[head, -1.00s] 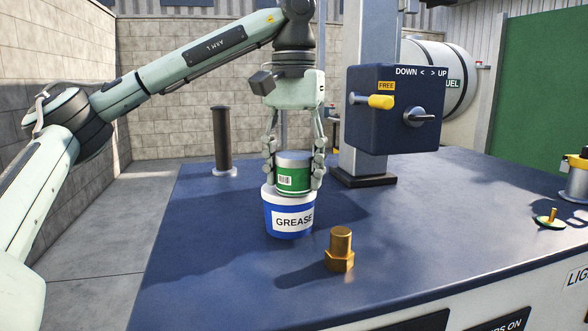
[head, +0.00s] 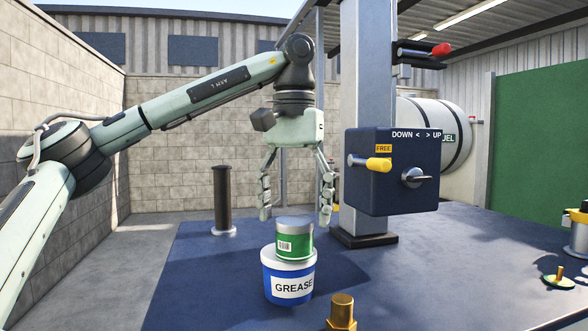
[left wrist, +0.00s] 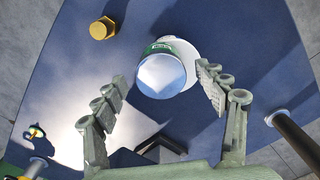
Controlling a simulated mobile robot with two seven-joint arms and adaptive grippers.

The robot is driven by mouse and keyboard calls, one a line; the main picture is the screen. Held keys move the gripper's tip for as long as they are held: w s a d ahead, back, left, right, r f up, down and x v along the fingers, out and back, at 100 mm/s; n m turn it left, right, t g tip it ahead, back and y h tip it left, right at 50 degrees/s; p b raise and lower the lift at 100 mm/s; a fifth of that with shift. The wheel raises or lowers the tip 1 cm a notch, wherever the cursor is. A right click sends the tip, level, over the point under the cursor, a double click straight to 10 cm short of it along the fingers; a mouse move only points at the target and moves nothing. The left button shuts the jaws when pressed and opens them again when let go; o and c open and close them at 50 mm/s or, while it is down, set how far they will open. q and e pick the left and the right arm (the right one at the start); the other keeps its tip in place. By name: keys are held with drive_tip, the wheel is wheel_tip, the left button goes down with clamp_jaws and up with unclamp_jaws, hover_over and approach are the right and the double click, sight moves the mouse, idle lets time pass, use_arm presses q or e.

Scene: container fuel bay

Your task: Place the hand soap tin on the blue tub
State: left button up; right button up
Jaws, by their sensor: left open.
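The hand soap tin (head: 294,241), green with a grey lid and a barcode label, stands upright on the blue tub (head: 289,283) marked GREASE. In the left wrist view the tin's shiny lid (left wrist: 161,76) shows from above, with the tub's pale top (left wrist: 183,50) partly hidden beneath it. My left gripper (head: 296,218) is open and empty above the tin, its fingers spread to either side and apart from it. My right gripper is not in view.
A brass hex fitting (head: 341,313) stands at the front of the blue bench. A dark post (head: 222,200) stands behind left. A grey column with a dark control box (head: 392,172) rises close on the right. The bench between post and tub is clear.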

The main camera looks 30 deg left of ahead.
sight(294, 220)
use_arm(q)
wheel_tip(294, 220, up, 8)
idle(0.5)
